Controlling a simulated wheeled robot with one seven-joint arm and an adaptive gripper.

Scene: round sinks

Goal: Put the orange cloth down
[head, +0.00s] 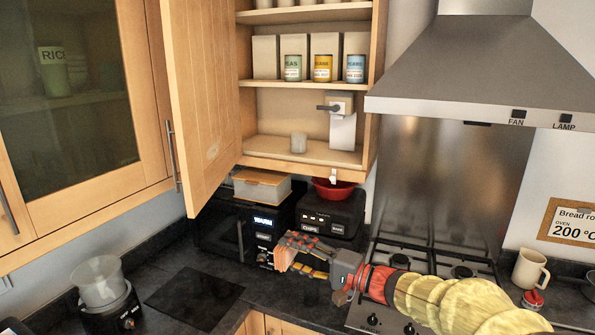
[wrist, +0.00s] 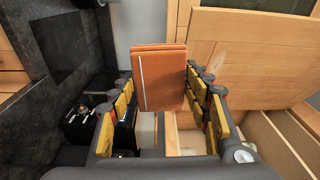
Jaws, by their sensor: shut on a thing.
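The orange cloth (wrist: 160,85) is a folded, flat block with a pale stripe, held between the two padded fingers of my gripper (wrist: 160,92) in the wrist view. In the head view the cloth (head: 284,258) shows at the tip of my gripper (head: 300,252), partly hidden by the fingers. My gripper is shut on the cloth and appears in front of the black appliances, over the dark worktop (head: 160,262). I cannot tell its exact height above the worktop.
A dark flat board (head: 195,298) lies at left, beside a clear-jugged appliance (head: 100,285). The hob (head: 440,262) is right.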

